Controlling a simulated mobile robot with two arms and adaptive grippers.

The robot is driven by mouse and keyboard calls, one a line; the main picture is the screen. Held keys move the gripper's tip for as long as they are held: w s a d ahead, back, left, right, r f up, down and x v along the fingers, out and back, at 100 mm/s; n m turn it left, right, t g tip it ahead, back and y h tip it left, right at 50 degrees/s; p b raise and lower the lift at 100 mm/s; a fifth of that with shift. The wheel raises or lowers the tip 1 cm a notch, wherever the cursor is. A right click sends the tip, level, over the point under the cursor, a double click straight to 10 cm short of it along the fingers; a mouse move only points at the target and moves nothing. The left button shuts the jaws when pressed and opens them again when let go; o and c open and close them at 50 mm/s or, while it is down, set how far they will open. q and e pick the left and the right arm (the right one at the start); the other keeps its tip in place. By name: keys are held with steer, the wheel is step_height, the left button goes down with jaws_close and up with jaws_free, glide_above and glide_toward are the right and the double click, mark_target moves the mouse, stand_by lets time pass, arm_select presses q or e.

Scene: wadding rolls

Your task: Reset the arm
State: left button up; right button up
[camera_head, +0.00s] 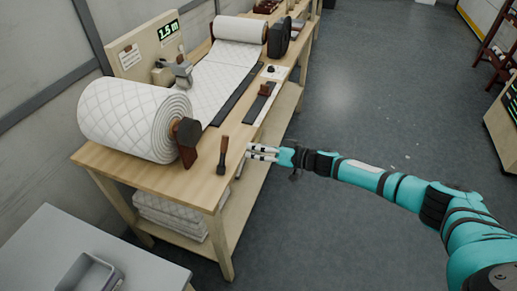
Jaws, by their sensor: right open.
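My right arm, teal with black joints, comes in from the lower right. My right gripper (262,152) is open and empty at the right edge of the wooden workbench (150,173), beside a small upright tool with a brown handle (223,150). I cannot tell whether the gripper touches the bench edge. My left gripper and left arm are not in view.
A large quilted wadding roll (130,120) lies on the bench's near end, its sheet (205,85) running to a farther roll (240,28). A sign board (145,50) reads 1.5 m. A grey table (85,245) is at lower left. The floor right of the bench is open.

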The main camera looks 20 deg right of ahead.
stand_by(0.3)
steer(key=s+d+f+m+t+h+b, duration=0.1)
steer(key=s+d+f+h, duration=0.15)
steer(key=f, duration=0.75)
steer(key=s+d+f+m+h, duration=0.1)
steer(key=s+f+h, duration=0.2)
steer(key=f, duration=0.7)
steer(key=s+d+f+g+h, duration=0.3)
steer(key=s+f+h, duration=0.1)
steer(key=s+f, duration=0.95)
steer(key=s+f+g, duration=0.2)
steer(key=s+f, duration=0.3)
steer(key=s, duration=0.7)
steer(key=s+f+g+h+b, duration=0.1)
steer(key=s+f+g, duration=0.2)
steer(key=s, duration=1)
steer(key=s+f+n+g+h+b, duration=0.1)
steer(key=s+f+g, duration=0.1)
steer(key=s+f, duration=0.6)
steer(key=s, duration=0.4)
steer(key=shift+s+a+f+g, duration=0.2)
steer(key=shift+f+g, duration=0.1)
steer(key=shift+f, duration=0.1)
